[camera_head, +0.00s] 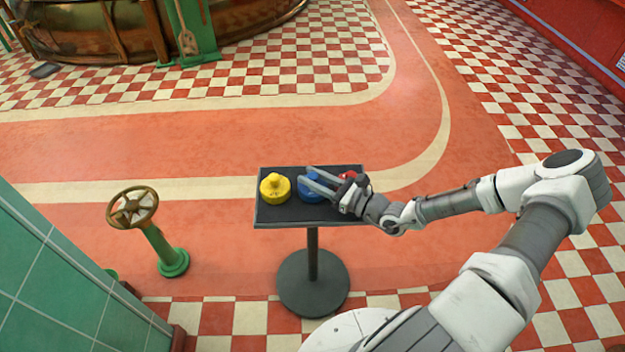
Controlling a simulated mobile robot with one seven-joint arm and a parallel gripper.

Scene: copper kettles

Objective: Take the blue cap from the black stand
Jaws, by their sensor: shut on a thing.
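The black stand (312,260) has a rectangular black top on a post with a round base. A blue cap (307,194) is at the middle of its top, partly hidden by my gripper. My gripper (315,183) reaches in from the right, low over the stand, with its fingers shut on the blue cap. I cannot tell whether the cap still touches the top. A yellow cap (275,189) with a knob stands to its left. A red cap (348,176) is to the right, mostly hidden behind my gripper.
A green pedestal with a brass handwheel (134,207) stands left of the stand. A green tiled wall (60,280) fills the lower left. A large copper vessel (110,30) is at the back left. The floor behind the stand is clear.

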